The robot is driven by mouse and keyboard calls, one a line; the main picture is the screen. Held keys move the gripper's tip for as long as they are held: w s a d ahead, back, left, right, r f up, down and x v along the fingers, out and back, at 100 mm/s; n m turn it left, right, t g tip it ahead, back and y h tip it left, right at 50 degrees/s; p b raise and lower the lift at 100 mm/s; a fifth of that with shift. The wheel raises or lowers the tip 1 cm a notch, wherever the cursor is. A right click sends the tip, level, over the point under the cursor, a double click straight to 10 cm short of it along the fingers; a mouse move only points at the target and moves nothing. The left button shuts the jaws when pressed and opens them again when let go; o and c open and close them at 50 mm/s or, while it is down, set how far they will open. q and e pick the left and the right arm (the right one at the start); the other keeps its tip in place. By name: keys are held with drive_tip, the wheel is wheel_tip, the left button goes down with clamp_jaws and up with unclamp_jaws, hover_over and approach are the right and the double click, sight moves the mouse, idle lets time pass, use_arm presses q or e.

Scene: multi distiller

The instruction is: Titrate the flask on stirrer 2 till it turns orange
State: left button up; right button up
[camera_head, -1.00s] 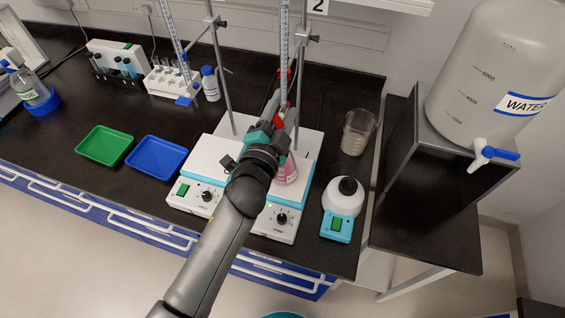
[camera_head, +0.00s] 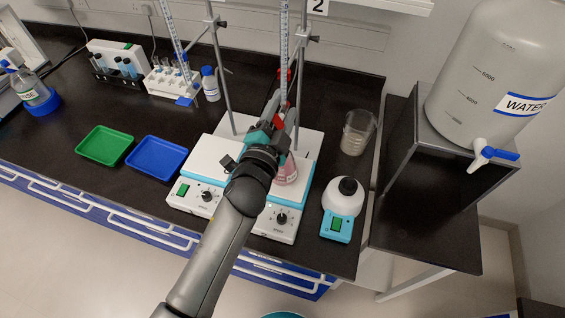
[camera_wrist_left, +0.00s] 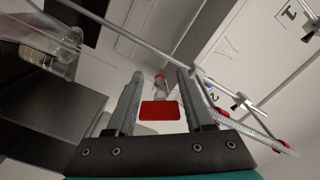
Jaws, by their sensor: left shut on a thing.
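The flask (camera_head: 288,172) holds pink liquid and stands on the right stirrer (camera_head: 300,205), partly hidden behind my left gripper. The burette (camera_head: 284,50) rises above it, under a "2" sign (camera_head: 318,6). My left gripper (camera_head: 281,108) reaches up to the burette's lower part. In the left wrist view its fingers (camera_wrist_left: 159,100) are shut on a red piece (camera_wrist_left: 160,111), which looks like the burette's stopcock handle. The burette tip and any drops are hidden in the head view. My right gripper is not in view.
A second stirrer (camera_head: 200,192) stands close on the left with its own stand. Blue (camera_head: 155,155) and green (camera_head: 104,146) trays lie left. A water tank (camera_head: 490,70) is far right.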

use_arm(q)
drive_tip(key=shift+d+r+m, duration=0.1)
drive_tip(key=shift+r+m, duration=0.3)
drive_tip(key=shift+m, duration=0.2)
